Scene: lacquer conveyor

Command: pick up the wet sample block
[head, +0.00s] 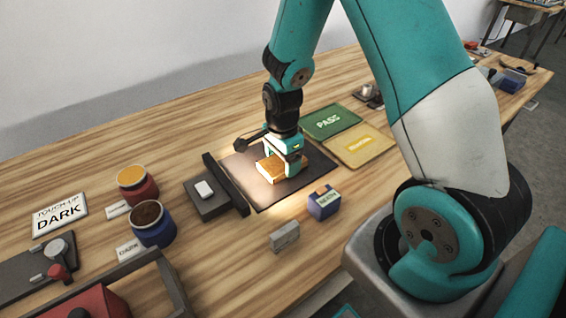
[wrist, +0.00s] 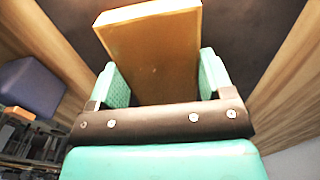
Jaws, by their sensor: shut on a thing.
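The sample block (head: 270,168) is a flat, orange-brown wooden piece with a pale edge. It lies at or just above the dark mat (head: 262,201), under a bright patch of light. In the wrist view the block (wrist: 155,60) stands between the two teal fingers. My gripper (head: 287,160) points down over the mat and is shut on the block, one finger on each side. It also shows in the wrist view (wrist: 165,85). I cannot tell whether the block still touches the mat.
A green PASS pad (head: 331,121) and a yellow pad (head: 359,145) lie behind and right of the mat. A blue box (head: 324,204) stands at its front right. A dark rail (head: 226,184) borders its left. Red (head: 138,188) and blue (head: 153,226) pots stand farther left.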

